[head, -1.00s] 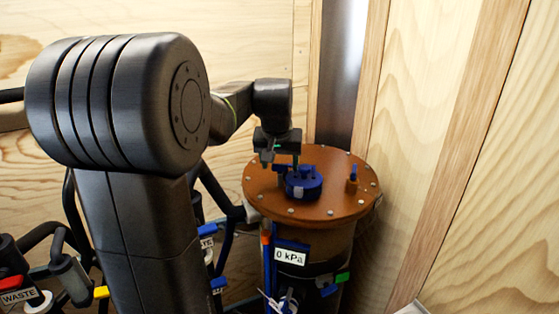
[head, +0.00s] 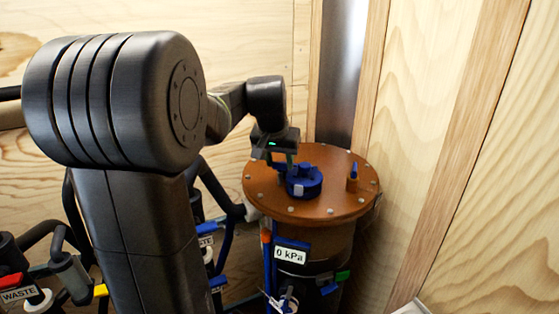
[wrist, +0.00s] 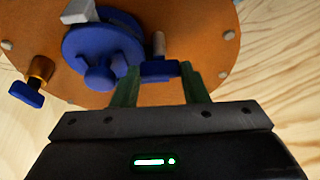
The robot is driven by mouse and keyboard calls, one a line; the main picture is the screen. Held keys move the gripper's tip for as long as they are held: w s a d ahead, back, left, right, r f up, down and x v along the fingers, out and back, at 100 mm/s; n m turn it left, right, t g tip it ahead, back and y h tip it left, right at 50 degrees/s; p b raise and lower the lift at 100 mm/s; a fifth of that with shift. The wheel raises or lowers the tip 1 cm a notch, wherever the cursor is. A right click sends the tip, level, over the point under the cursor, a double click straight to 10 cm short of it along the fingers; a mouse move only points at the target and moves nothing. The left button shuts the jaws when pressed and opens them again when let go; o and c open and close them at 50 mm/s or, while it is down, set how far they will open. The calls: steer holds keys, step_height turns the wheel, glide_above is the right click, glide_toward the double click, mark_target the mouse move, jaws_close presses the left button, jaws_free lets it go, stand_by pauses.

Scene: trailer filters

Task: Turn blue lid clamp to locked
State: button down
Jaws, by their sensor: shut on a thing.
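The blue lid clamp (head: 304,183) is a round blue disc with a raised knob on top of the orange-brown lid (head: 335,205). In the wrist view the clamp (wrist: 82,42) shows its knob, and a blue tab (wrist: 158,69) sticks out beside a pale grey block (wrist: 158,42). My gripper (head: 282,168) is over the lid at the clamp's left back side. In the wrist view its two green fingers (wrist: 160,80) stand on either side of the blue tab, shut on it. The exact finger contact is partly hidden in the head view.
A small brass fitting with a blue handle (head: 353,176) stands on the lid's right; it also shows in the wrist view (wrist: 27,93). Bolts ring the lid. A "0 kPa" display (head: 290,255) is on the vessel's front. Wooden walls stand close behind and right.

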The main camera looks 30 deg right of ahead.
stand_by(0.4)
steer(key=c, duration=0.8)
jaws_free()
steer(key=shift+c, duration=0.2)
steer(key=b+v, duration=0.1)
steer(key=v, duration=1.2)
steer(key=shift+a+r, duration=0.25)
steer(key=shift+r, duration=0.1)
steer(key=shift+f, duration=0.1)
steer(key=p+x, duration=0.1)
steer(key=x, duration=1.2)
steer(key=shift+d+f, duration=0.25)
steer(key=shift+f, duration=0.05)
